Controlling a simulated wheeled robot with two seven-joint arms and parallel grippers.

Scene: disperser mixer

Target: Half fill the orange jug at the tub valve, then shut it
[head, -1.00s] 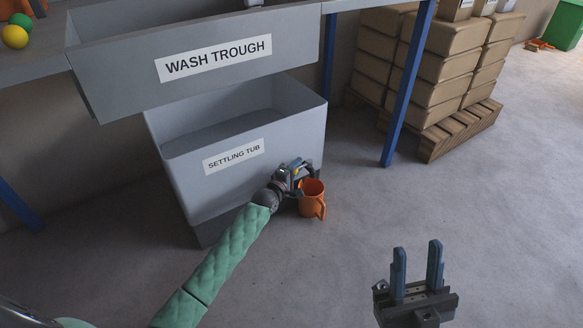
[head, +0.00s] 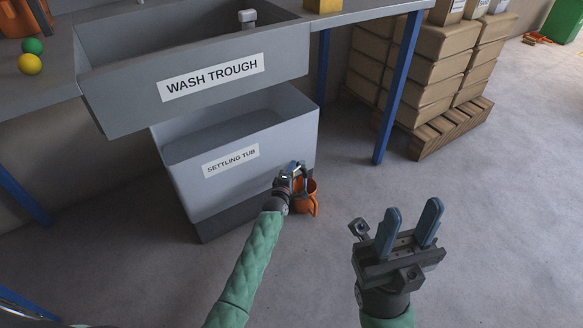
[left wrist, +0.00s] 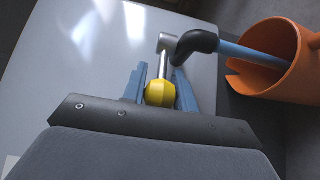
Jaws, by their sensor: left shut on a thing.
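The orange jug (head: 312,194) stands on the floor by the front right corner of the grey settling tub (head: 190,184). In the left wrist view the jug (left wrist: 290,70) is at the right, its mouth facing the black valve spout (left wrist: 197,42). A blue stream (left wrist: 245,53) runs from the spout into the jug; the liquid level inside is not clear. My left gripper (head: 291,168) is at the tub's valve, shut on the valve lever with its yellow knob (left wrist: 160,94). My right gripper (head: 411,213) is open and empty, at the lower right.
The wash trough (head: 130,108) overhangs the tub. A blue table leg (head: 396,100) stands to the right, with boxes (head: 425,75) on a wooden pallet (head: 450,128) behind it. Green and yellow balls (head: 30,64) lie on the table at left.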

